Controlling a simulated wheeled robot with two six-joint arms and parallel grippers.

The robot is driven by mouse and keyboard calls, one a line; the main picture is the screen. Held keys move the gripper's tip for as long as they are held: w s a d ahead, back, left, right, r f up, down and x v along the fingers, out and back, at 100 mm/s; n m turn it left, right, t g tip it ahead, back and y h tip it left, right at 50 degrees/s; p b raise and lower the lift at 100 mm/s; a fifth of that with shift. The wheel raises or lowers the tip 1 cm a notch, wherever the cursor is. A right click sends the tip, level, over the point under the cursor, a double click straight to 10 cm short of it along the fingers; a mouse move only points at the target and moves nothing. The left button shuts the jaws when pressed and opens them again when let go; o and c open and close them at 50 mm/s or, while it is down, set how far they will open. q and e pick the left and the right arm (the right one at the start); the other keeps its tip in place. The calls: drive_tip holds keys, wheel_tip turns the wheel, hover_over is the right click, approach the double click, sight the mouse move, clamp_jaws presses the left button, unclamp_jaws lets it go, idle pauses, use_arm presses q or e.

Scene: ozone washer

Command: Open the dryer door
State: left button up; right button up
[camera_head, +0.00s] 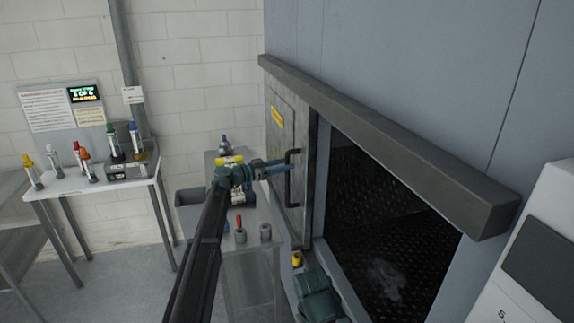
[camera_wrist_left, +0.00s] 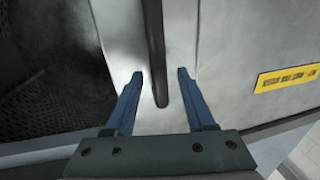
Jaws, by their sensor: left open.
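The dryer door (camera_head: 279,141) is a grey panel with a yellow label and a dark bar handle (camera_head: 289,190). It stands at the left of a wide opening (camera_head: 385,215) with a dark mesh interior, which is uncovered. My left gripper (camera_head: 287,167) is open at the handle. In the left wrist view, the handle (camera_wrist_left: 154,35) runs down between the two open fingers (camera_wrist_left: 160,76), with a gap on both sides. The door's label (camera_wrist_left: 287,77) shows at the right there. My right gripper's fingers do not show.
A dark rail (camera_head: 390,140) runs above the opening. A small table (camera_head: 248,248) with several bottles stands below my left arm. Another table (camera_head: 95,183) with several bottles stands by the wall. A white panel (camera_head: 545,250) is at the right edge. Floor shows at the lower left.

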use_arm(q)
drive_tip(key=v, duration=1.2)
drive_tip(key=s+d+f+n+g+y+b, duration=0.1)
drive_tip(key=s+d+f+g+y+b, duration=0.25)
drive_tip(key=s+d+f, duration=0.6)
drive_tip(key=s+d+f+n+g+y+b, duration=0.15)
drive_tip(key=s+d+f+g+y, duration=0.35)
drive_tip(key=s+f, duration=0.65)
drive_tip(key=s+a+f+n+y+b, duration=0.2)
drive_tip(key=s+f+y, duration=0.1)
drive_tip(key=s, duration=0.5)
drive_tip(key=s+a+f+n+y+b, duration=0.1)
drive_tip(key=s+f, duration=0.3)
drive_tip(key=s, duration=0.5)
drive_tip(key=s+a+f+n+y+b, duration=0.2)
drive_tip(key=s+f+n+y, duration=0.1)
drive_tip(key=s, duration=0.6)
drive_tip(key=shift+a+f+y+b, duration=0.3)
drive_tip(key=shift+f+y, duration=0.35)
drive_tip(key=shift+y, duration=0.2)
